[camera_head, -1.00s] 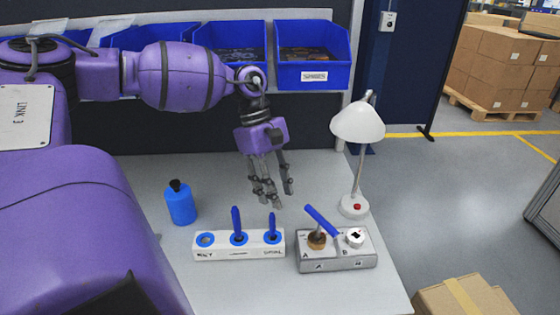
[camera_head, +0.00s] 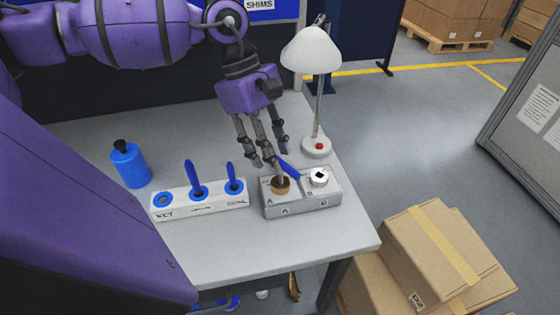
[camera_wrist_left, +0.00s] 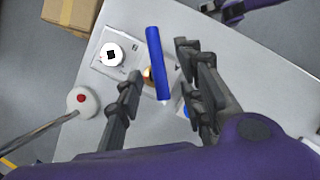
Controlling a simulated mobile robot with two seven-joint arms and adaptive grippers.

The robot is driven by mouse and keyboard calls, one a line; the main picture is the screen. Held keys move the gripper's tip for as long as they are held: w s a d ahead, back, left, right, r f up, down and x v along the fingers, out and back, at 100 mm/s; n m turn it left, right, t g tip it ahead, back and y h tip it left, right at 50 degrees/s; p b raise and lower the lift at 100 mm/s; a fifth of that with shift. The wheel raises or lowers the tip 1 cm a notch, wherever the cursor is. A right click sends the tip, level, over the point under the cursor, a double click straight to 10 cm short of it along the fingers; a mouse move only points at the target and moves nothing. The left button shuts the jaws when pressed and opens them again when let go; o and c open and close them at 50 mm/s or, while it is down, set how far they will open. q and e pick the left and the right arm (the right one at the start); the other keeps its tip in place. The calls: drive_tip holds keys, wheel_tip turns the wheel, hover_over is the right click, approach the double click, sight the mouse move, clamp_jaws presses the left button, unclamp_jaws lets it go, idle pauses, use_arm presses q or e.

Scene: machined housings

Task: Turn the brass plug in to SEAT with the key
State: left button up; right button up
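The grey housing (camera_head: 302,201) stands on the table with two ports, A and B. The brass plug (camera_head: 280,187) sits in port A. The key (camera_head: 288,168) has a blue bar handle and stands at the plug; its lower end is hidden, so its depth is unclear. In the wrist view the handle (camera_wrist_left: 157,62) lies across the plug, of which only a sliver of brass shows. My left gripper (camera_head: 268,158) is above and behind the housing, fingers pointing down. In the wrist view its fingers are spread, with the key between and beyond them. My right gripper does not show.
A white KEY rack (camera_head: 215,205) with blue-handled tools stands left of the housing. A blue bottle (camera_head: 130,167) is farther left. A white lamp (camera_head: 312,50) stands close behind the housing. Port B holds a white plug (camera_head: 319,178). The front of the table is clear.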

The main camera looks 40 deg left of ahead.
use_arm(q)
drive_tip(key=shift+d+x, duration=0.2)
drive_tip(key=shift+x, duration=1.3)
drive_tip(key=shift+r, duration=0.1)
drive_tip(key=shift+w, duration=0.1)
clamp_jaws()
drive_tip(key=shift+m+b, duration=0.3)
unclamp_jaws()
drive_tip(key=shift+a+r, duration=0.15)
drive_tip(key=shift+r, duration=0.1)
drive_tip(key=v, duration=0.2)
drive_tip(key=shift+a+r, duration=0.1)
drive_tip(key=shift+r, duration=0.15)
drive_tip(key=a, duration=0.8)
drive_tip(key=w+a, duration=0.1)
drive_tip(key=a, duration=0.3)
drive_tip(key=shift+f, duration=0.1)
drive_tip(key=shift+s+d, duration=0.1)
drive_tip(key=shift+d, duration=0.05)
